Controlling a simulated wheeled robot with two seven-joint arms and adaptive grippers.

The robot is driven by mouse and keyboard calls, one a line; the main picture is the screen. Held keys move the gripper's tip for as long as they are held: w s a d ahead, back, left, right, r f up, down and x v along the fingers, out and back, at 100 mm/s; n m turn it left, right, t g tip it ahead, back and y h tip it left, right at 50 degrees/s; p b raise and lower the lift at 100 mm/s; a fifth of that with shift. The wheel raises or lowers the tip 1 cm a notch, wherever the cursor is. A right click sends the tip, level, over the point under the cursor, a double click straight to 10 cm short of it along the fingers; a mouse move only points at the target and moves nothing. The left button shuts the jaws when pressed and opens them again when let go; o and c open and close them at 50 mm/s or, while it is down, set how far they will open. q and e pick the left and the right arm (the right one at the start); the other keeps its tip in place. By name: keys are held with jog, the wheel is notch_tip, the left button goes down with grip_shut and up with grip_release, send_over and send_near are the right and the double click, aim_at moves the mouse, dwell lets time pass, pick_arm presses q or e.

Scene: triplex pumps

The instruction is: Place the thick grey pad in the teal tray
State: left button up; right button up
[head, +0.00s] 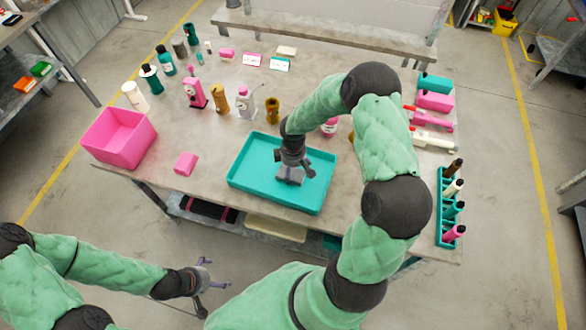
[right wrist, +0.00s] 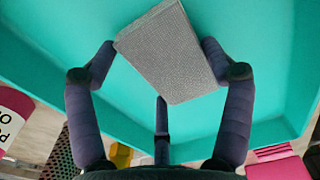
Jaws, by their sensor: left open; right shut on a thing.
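The teal tray (head: 250,180) lies on the table in front of me, and its floor fills much of the right wrist view (right wrist: 60,22). My right gripper (head: 291,172) is over the middle of the tray, pointing down. It is shut on the thick grey pad (head: 289,177). In the right wrist view the pad (right wrist: 168,55) sits tilted between the fingers, with the tray floor behind it. I cannot tell whether the pad touches the floor. My left gripper (head: 205,275) is open and empty, off the table's front edge at lower left.
A pink bin (head: 120,137) and a pink block (head: 186,163) stand left of the tray. Several bottles and pumps, including a pink pump (head: 194,92), stand behind it. A teal rack of bottles (head: 447,208) is at the right edge.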

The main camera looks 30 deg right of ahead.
aim_at(293, 170)
jog(key=o, duration=0.8)
jog(key=shift+o, duration=0.2)
jog(key=shift+r+p, duration=0.25)
jog(key=shift+p, duration=0.05)
notch_tip(293, 170, up, 12)
jog(key=p, duration=0.2)
jog(key=shift+f, duration=0.15)
